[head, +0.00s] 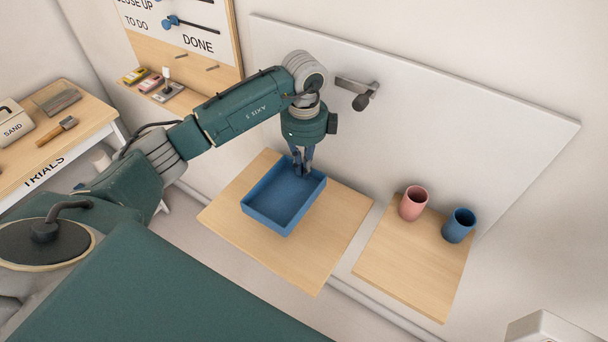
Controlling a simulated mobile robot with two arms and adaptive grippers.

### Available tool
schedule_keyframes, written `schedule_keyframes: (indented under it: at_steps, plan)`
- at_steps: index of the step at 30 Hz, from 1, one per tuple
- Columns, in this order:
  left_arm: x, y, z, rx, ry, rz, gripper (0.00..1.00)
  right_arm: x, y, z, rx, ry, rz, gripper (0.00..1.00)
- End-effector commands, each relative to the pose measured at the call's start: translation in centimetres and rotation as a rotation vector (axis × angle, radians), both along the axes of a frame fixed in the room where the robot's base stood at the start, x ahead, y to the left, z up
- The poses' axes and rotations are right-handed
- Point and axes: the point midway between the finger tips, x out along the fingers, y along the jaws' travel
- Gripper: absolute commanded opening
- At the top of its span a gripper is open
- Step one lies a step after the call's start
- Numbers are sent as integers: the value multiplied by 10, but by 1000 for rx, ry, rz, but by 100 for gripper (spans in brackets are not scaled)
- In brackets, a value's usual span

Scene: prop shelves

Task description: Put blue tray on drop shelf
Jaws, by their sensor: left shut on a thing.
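The blue tray (262,211) is a shallow open box, empty inside. It is at the left wooden shelf (325,262), over its upper part. Whether it rests fully on the wood or sits slightly above it is hard to tell. The fingertips partly hide that wall. No label shows which shelf is the drop shelf. My right gripper is not in view.
A second wooden shelf (400,277) at the right holds a pink cup (413,204) and a blue cup (459,226). A metal handle (357,88) sticks out of the white back panel (440,110). A table (75,132) with tools stands at the left.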

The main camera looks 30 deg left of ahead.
Motion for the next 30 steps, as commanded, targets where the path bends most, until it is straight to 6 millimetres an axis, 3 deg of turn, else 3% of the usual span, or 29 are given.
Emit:
schedule_keyframes:
  at_steps: [4,11,23,24,26,30]
  plan:
    - [-1,0,-14,-1,4,1,0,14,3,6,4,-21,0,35]
    - [-1,0,-44,0,1,0,0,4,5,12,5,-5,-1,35]
    - [0,0,-50,0,0,0,0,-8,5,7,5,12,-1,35]
    - [0,0,-50,0,-1,0,12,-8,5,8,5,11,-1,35]
    - [0,0,-49,0,0,0,24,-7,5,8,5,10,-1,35]
    - [0,0,-50,0,1,0,27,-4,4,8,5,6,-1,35]
